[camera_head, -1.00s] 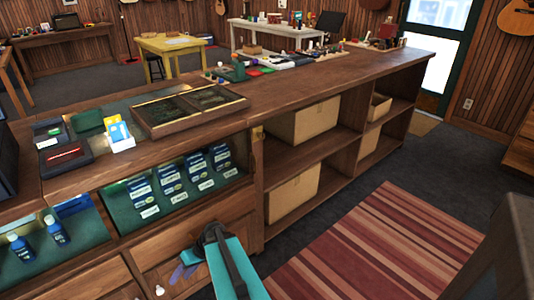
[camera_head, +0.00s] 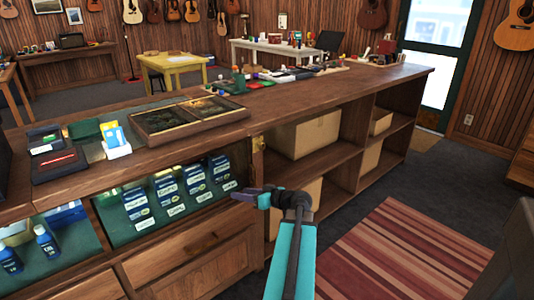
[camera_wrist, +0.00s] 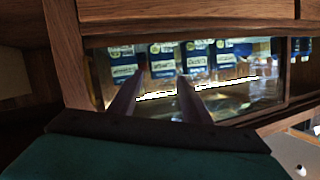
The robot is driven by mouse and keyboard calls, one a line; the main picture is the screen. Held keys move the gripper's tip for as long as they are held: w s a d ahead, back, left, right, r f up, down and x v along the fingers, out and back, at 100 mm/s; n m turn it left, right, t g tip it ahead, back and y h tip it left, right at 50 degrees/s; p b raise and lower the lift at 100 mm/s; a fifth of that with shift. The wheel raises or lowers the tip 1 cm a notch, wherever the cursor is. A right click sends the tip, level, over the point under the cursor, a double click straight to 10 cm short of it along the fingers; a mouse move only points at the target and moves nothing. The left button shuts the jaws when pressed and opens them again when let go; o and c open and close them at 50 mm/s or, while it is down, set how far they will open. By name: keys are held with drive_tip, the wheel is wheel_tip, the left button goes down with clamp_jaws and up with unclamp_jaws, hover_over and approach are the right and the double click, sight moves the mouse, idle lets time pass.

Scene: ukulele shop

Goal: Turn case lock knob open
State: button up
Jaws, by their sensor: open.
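A small brass fitting (camera_head: 258,143), which looks like the case lock knob, sits on the wooden post at the right end of the glass display case (camera_head: 120,238). Its turned position is too small to tell. My gripper (camera_head: 243,195) is open and empty in front of the case's right end, below and slightly left of the brass fitting and apart from it. In the wrist view, its two fingers (camera_wrist: 161,72) point at the case front with blue packets behind it. I cannot make out the brass fitting in the wrist view.
Blue-and-white packets (camera_head: 168,190) stand inside the case, with blue bottles (camera_head: 46,242) at left. A framed tray (camera_head: 188,118) and a card holder (camera_head: 115,141) lie on the counter top. Open shelves with boxes (camera_head: 303,136) are at right. A striped rug (camera_head: 385,250) covers the floor.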

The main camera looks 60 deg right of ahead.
sight(263, 147)
drive_tip(key=s+d+r+t+h+b, duration=0.2)
drive_tip(key=s+d+r+h, duration=0.3)
drive_tip(key=s+d+r, duration=0.6)
drive_tip(key=shift+s+d+r, duration=0.25)
drive_tip(key=shift+s+r, duration=0.3)
drive_tip(key=shift+s, duration=0.55)
drive_tip(key=shift+t, duration=0.3)
drive_tip(key=x, duration=1.4)
drive_tip(key=shift+f+p, duration=0.1)
drive_tip(key=shift+p, duration=0.3)
drive_tip(key=c, duration=1)
drive_tip(key=shift+s+d, duration=0.1)
drive_tip(key=shift+d, duration=0.05)
